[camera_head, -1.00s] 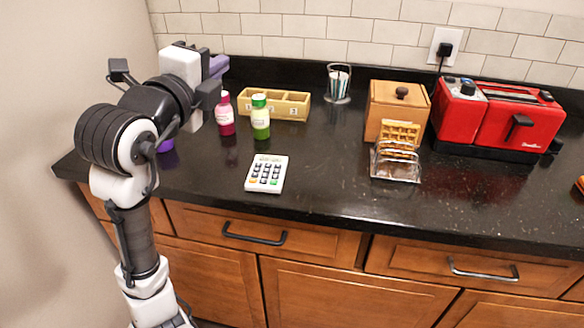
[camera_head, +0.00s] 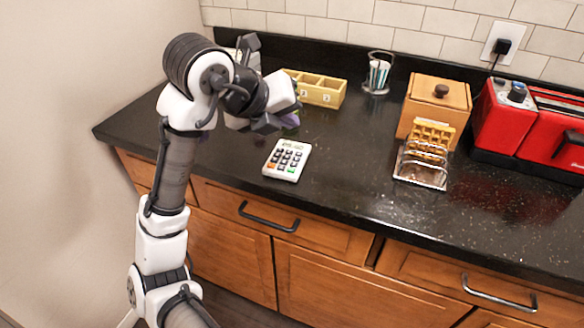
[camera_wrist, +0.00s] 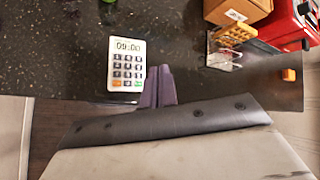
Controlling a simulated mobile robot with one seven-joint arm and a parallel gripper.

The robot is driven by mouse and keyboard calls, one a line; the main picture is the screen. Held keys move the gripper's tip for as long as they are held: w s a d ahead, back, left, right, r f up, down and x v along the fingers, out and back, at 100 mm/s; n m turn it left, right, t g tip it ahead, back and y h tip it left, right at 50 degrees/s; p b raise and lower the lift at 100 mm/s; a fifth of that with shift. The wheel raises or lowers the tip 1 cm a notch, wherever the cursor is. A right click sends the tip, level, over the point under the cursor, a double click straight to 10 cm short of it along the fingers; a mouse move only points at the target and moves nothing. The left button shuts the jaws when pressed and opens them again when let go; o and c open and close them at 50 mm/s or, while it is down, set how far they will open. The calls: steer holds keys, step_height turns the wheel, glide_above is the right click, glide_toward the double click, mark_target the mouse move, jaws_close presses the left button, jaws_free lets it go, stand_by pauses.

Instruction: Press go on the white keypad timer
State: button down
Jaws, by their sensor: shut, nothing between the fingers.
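The white keypad timer (camera_head: 287,160) lies flat on the dark counter. It has dark keys, an orange key at its lower left and a green key at its lower right. In the wrist view the timer (camera_wrist: 125,62) shows a display that seems to read 09:00, and its green key (camera_wrist: 138,84) is visible. My gripper (camera_head: 290,119) is shut and empty, above the counter just behind the timer in the head view. In the wrist view the purple fingers of my gripper (camera_wrist: 158,84) appear just right of the timer's lower right corner. I see no contact with the keys.
A toast rack (camera_head: 421,169) with waffles, a wooden box (camera_head: 437,105) and a red toaster (camera_head: 525,130) stand to the right. A yellow compartment tray (camera_head: 322,92) and a cup of straws (camera_head: 378,75) are behind. The counter around the timer is clear.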

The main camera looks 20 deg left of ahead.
mark_target(288, 174)
steer(key=shift+f+b, duration=3.15)
steer(key=shift+f, duration=1.25)
steer(key=shift+f+b, duration=0.45)
steer(key=shift+b, duration=0.1)
steer(key=shift+f+b, duration=0.25)
steer(key=shift+b, duration=0.05)
steer(key=shift+r, duration=0.1)
steer(key=shift+r+p, duration=0.45)
steer(key=shift+r, duration=0.2)
steer(key=shift+r+p, duration=1.75)
steer(key=shift+r, duration=0.8)
